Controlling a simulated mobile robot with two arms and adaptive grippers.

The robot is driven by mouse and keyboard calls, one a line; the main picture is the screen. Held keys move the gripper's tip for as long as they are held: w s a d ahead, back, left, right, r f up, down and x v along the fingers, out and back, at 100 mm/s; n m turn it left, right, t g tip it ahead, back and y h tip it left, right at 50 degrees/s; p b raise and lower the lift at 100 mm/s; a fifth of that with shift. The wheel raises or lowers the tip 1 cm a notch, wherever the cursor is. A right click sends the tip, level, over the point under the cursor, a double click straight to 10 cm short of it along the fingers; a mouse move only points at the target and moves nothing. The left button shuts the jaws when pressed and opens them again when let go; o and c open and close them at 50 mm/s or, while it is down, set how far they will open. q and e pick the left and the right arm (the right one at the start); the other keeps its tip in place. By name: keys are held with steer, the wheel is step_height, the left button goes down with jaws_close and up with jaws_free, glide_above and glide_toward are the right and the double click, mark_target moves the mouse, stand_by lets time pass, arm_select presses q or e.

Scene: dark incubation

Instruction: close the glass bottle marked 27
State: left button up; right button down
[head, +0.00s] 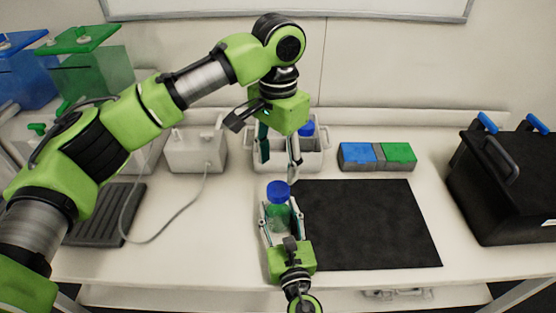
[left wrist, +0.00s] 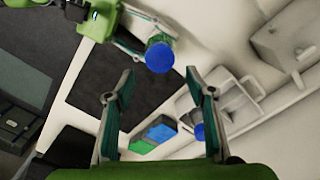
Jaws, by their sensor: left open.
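A glass bottle (head: 278,217) with green contents stands upright near the front of the table, left of the black mat. A blue cap (head: 278,191) sits on its top; I cannot tell whether it is tight. The cap also shows in the left wrist view (left wrist: 159,56). No number is readable. My right gripper (head: 281,212) is shut on the bottle, one finger at each side. My left gripper (head: 278,168) is open and empty, pointing down above and behind the bottle. In the left wrist view its fingers (left wrist: 160,72) are spread, with the cap beyond their tips.
A white rack (head: 318,160) with a blue-capped bottle (head: 307,129) stands behind. A block with blue and green tops (head: 377,156) lies to its right. The black mat (head: 365,225) is bare. A black box (head: 505,190) stands right; a white device (head: 195,152) with a cable stands left.

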mark_target(278, 188)
arm_select(q)
steer(key=shift+f, duration=4)
steer(key=c, duration=1.1)
steer(key=o, duration=1.3)
